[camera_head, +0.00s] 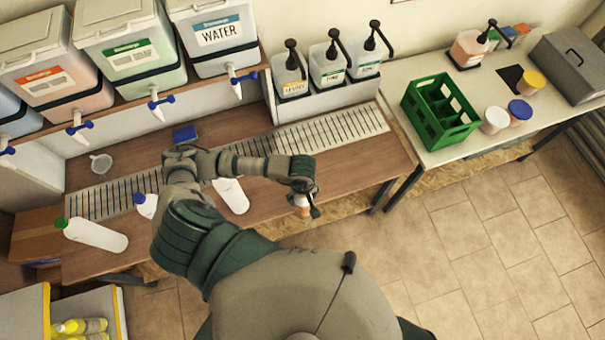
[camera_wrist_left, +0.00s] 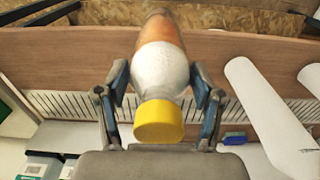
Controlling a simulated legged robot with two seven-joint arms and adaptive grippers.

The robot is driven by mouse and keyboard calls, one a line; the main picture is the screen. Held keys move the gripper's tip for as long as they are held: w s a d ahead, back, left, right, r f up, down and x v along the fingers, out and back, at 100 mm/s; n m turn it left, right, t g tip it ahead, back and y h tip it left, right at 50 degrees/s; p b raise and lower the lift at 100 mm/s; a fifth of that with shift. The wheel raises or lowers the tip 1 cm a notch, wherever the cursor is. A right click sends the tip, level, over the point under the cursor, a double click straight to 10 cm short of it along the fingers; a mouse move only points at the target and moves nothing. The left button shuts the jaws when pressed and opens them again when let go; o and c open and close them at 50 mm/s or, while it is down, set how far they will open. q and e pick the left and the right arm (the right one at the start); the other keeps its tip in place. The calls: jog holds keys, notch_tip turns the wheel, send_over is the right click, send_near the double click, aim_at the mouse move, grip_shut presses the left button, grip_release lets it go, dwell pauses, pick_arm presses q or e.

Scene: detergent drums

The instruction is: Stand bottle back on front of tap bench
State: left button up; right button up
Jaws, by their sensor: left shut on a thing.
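My left gripper (camera_head: 303,188) is at the front edge of the wooden tap bench (camera_head: 350,172), right of its middle. In the left wrist view the gripper (camera_wrist_left: 160,78) is shut on a white and orange bottle (camera_wrist_left: 160,50) with a yellow cap (camera_wrist_left: 158,121). The cap faces the wrist camera and the body points away from it. In the head view only a small part of the bottle (camera_head: 302,206) shows below the fingers. Whether its base touches the bench cannot be told. My right gripper is not in view.
A white bottle (camera_head: 231,195) is on the bench left of the gripper. A blue-capped bottle (camera_head: 147,206) and a green-capped bottle (camera_head: 95,235) are farther left. A slotted drain grate (camera_head: 330,128) runs behind. A green crate (camera_head: 438,112) is on the right table.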

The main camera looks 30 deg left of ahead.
pick_arm(q)
jog(key=w+a+f+b, duration=0.3)
jog(key=w+a+f, duration=0.2)
jog(key=w+a, duration=0.4)
jog(key=w, duration=0.3)
jog(key=shift+w, duration=0.35)
jog(key=o, duration=1.4)
jog(key=shift+a+f, duration=0.1)
notch_tip(320, 180, up, 12)
jog(key=b, duration=0.2)
jog(key=shift+s+d, duration=0.15)
jog(key=shift+d, duration=0.3)
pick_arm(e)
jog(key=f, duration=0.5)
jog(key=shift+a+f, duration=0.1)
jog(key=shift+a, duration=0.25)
